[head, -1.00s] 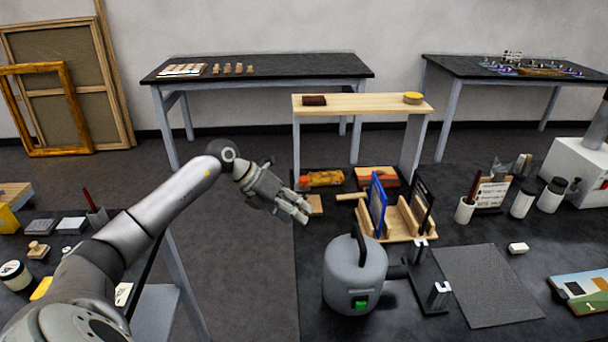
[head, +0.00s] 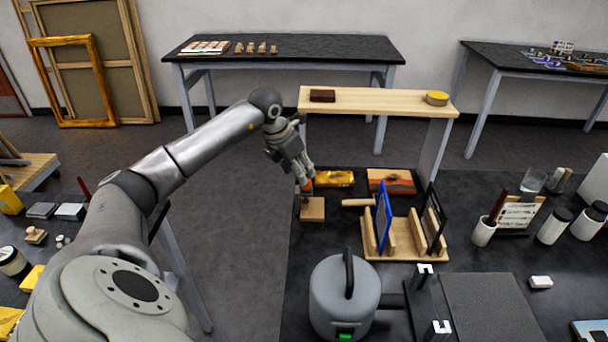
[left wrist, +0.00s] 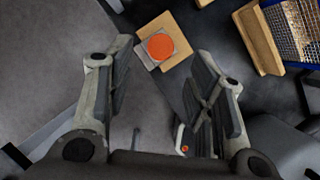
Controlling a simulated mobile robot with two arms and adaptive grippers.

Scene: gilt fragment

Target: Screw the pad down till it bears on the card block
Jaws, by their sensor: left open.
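An orange round knob (head: 308,186) stands at the left edge of the dark bench, by a pale wooden block (head: 312,209). In the left wrist view the orange knob (left wrist: 160,46) shows from above as a disc over a small grey plate (left wrist: 144,56) and the wooden block (left wrist: 172,25). I cannot make out the pad's underside or a separate card block. My left gripper (head: 303,179) points down at the knob in the head view. In the left wrist view its fingers (left wrist: 164,52) are open, with the knob between and beyond their tips. Contact is not visible.
A gilt piece (head: 334,179) lies just right of the knob. A wooden rack (head: 405,252) with upright blue and black frames stands further right. A grey canister (head: 343,300) with a black handle is nearer. A pale wooden shelf (head: 378,101) stands behind.

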